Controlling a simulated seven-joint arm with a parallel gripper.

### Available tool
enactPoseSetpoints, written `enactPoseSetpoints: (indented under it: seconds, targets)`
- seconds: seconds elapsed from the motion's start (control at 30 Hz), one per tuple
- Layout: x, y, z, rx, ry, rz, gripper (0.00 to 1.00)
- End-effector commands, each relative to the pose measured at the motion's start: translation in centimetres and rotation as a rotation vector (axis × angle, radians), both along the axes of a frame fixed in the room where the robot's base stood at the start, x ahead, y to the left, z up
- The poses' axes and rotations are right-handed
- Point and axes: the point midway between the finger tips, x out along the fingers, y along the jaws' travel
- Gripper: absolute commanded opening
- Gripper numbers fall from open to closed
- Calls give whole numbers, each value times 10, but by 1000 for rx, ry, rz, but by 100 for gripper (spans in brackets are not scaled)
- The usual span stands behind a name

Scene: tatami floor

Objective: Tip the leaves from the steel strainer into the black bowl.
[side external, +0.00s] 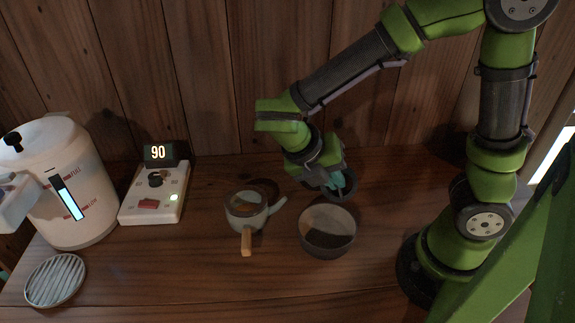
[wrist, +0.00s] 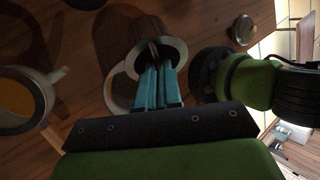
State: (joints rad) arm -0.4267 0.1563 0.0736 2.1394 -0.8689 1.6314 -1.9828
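My gripper (side external: 338,182) points down just behind the black bowl (side external: 328,230). In the wrist view its teal fingers (wrist: 157,82) are close together on the edge of a round, rimmed thing, which looks like the steel strainer (wrist: 174,50). In the side view the strainer (side external: 352,190) is a dark round shape at the fingertips, partly hidden by them. Its tilt is hard to judge, and I cannot make out leaves in it. The bowl's pale ring (wrist: 112,92) is partly covered by my fingers in the wrist view. The bowl's lower inside is dark; leaves or shadow, I cannot tell.
A side-handled pot (side external: 240,212) with a wooden handle stands left of the bowl. Further left are a control box (side external: 152,195) reading 90, a white kettle (side external: 85,190) and a slatted round rest (side external: 55,279). A small lid (wrist: 242,29) shows in the wrist view.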

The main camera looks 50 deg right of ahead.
Motion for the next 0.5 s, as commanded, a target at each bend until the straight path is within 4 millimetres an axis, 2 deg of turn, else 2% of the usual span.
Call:
enactPoseSetpoints:
  seconds: [0.3, 0.5]
  targets:
    - [-2, 10, -5, -158, -39, 4, 0]
    - [-3, 11, -6, -199, -51, -1, 0]
